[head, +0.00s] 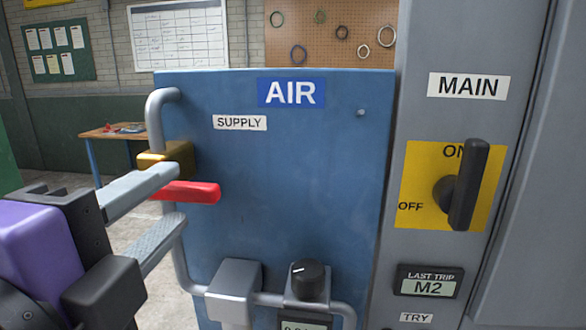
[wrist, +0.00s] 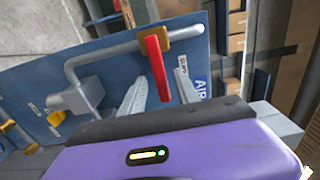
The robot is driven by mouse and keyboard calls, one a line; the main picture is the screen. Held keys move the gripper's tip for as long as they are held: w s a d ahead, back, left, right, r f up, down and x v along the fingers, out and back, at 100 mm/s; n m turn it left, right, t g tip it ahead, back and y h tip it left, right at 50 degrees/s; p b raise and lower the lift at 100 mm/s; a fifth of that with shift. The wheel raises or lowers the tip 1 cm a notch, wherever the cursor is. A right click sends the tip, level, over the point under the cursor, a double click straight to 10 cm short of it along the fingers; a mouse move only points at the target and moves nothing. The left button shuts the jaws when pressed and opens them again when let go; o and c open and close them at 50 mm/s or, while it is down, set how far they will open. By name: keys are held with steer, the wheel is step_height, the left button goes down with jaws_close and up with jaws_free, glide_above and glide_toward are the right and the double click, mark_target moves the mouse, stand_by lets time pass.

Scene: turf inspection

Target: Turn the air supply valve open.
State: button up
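The air supply valve has a brass body (head: 172,156) on a grey pipe at the left edge of the blue panel, beside the SUPPLY label (head: 240,123). Its red lever (head: 200,192) points right, roughly level, across the upright pipe run. My gripper (head: 178,196) reaches in from the left, its grey fingers above and below the lever. In the wrist view the red lever (wrist: 157,66) lies between the two spread fingers (wrist: 162,74), with gaps on both sides. The gripper is open and holds nothing. The upper finger hides part of the lever in the head view.
The blue AIR panel (head: 290,180) stands close in front. A black knob (head: 308,280) and grey pipe fittings sit low on it. Right of it, a grey cabinet carries the black MAIN switch (head: 468,185) at ON. A workbench (head: 115,132) stands behind left.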

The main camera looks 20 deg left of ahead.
steer(key=p+x, duration=0.1)
steer(key=x, duration=0.5)
steer(key=shift+p, duration=0.35)
steer(key=shift+a, duration=0.1)
jaws_close()
stand_by(1.0)
